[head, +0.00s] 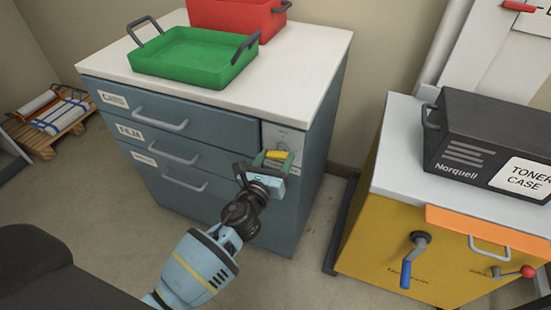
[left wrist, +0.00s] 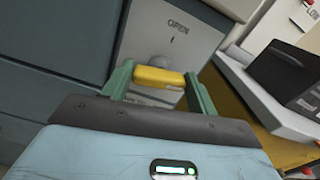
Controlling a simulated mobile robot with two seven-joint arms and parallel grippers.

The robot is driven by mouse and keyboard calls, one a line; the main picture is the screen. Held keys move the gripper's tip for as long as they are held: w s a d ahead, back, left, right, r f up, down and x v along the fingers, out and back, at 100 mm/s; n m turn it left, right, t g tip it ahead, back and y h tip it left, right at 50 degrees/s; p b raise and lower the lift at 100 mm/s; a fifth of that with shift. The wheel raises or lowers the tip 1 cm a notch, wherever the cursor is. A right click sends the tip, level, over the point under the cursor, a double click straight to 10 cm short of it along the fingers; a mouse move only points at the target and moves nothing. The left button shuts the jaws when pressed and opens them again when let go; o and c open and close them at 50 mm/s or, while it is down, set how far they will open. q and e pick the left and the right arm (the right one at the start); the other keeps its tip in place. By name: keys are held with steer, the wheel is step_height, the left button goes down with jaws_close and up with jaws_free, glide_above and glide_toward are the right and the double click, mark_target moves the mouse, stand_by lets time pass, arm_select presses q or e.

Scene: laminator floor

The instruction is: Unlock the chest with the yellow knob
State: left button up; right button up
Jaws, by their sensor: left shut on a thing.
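The chest (head: 224,194) is blue-grey with a white top and three handled, labelled drawers that look closed. A pale lock panel (head: 284,138) sits at the upper right of its front. The yellow knob (head: 277,154) is on this panel; in the left wrist view it is a yellow bar (left wrist: 158,77) in front of a grey round hub. The word OPEN and a small mark are printed above it. My left gripper (head: 272,161) is shut on the knob, a green finger at each end of the bar. My right gripper is not in view.
A green tray (head: 190,55) and a red bin (head: 235,18) stand on the chest. To the right, a yellow cabinet (head: 375,235) with a blue-handled crank and a red-knobbed lever carries a black toner case (head: 480,135). A pallet (head: 50,130) lies at the far left.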

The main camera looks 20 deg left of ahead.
arm_select(q)
steer(key=n, duration=0.6)
steer(key=shift+a+f+b, duration=0.1)
steer(key=shift+b, duration=0.2)
steer(key=n, duration=0.5)
steer(key=shift+n, duration=0.4)
steer(key=n, duration=0.2)
steer(key=shift+f+n, duration=0.1)
steer(key=shift+n, duration=0.8)
steer(key=shift+o, duration=0.2)
steer(key=o, duration=1)
steer(key=shift+c, duration=0.2)
steer(key=shift+s, duration=0.1)
